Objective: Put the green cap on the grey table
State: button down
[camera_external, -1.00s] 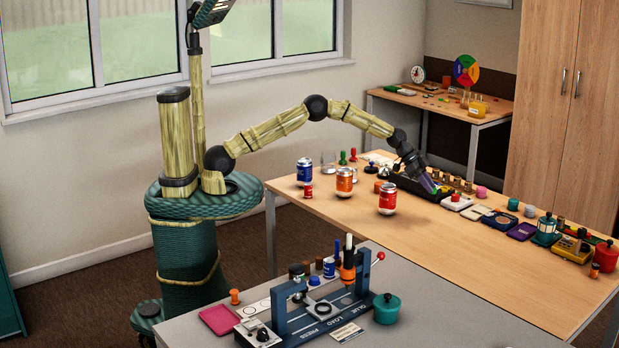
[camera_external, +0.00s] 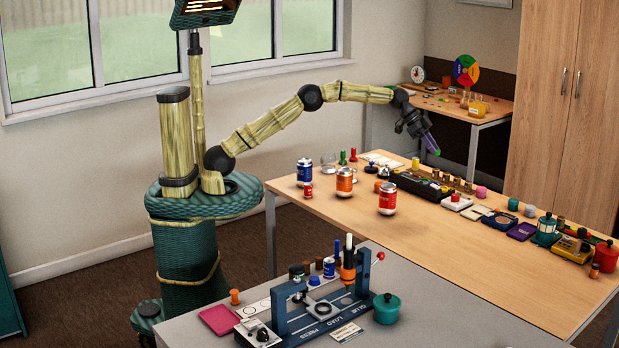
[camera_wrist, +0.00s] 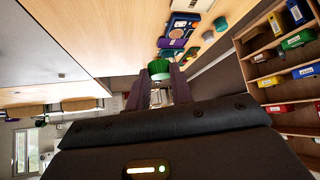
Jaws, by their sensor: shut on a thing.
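The green cap (camera_wrist: 159,67) is held between the purple fingers of my gripper (camera_wrist: 160,79) in the wrist view. In the external view my gripper (camera_external: 431,143) is raised above the far part of the wooden table, tilted down to the right, with a bit of the green cap (camera_external: 436,152) at its tips. The grey table (camera_external: 460,315) stands in front of the wooden table in the external view, well away from my gripper. A grey surface (camera_wrist: 45,45) also shows at upper left in the wrist view.
The wooden table (camera_external: 470,240) carries a black tray (camera_external: 421,186), cans, and a row of small items along its far edge. On the grey table stand a blue press (camera_external: 322,316), a teal pot (camera_external: 387,308) and a pink pad (camera_external: 219,320). Its right part is bare.

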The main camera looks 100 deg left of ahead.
jog(key=s+d+r+m+g+h+p, duration=0.1)
jog(key=d, duration=1.1)
jog(key=s+d+r+m+h, duration=0.1)
jog(key=d+r+m, duration=0.1)
jog(key=d, duration=1)
jog(key=s+d+m+p, duration=0.1)
jog(key=s+d, duration=0.4)
jog(key=d, duration=0.4)
jog(key=s+d+m+g+h, duration=0.1)
jog(key=s+d, duration=0.3)
jog(key=d, duration=0.4)
jog(key=s+d+m+p, duration=0.1)
jog(key=s+d, duration=0.4)
jog(key=d, duration=0.4)
jog(key=s+d+m+g+p, duration=0.1)
jog(key=s+d, duration=0.5)
jog(key=s, duration=0.5)
jog(key=s+d+m+g+h, duration=0.1)
jog(key=s+d, duration=0.5)
jog(key=s, duration=0.5)
jog(key=s+d+m+g+p, duration=0.1)
jog(key=s+d, duration=0.5)
jog(key=s, duration=0.5)
notch_tip(320, 180, down, 18)
jog(key=shift+a+r, duration=0.15)
jog(key=shift+a, duration=0.05)
jog(key=shift+s, duration=0.1)
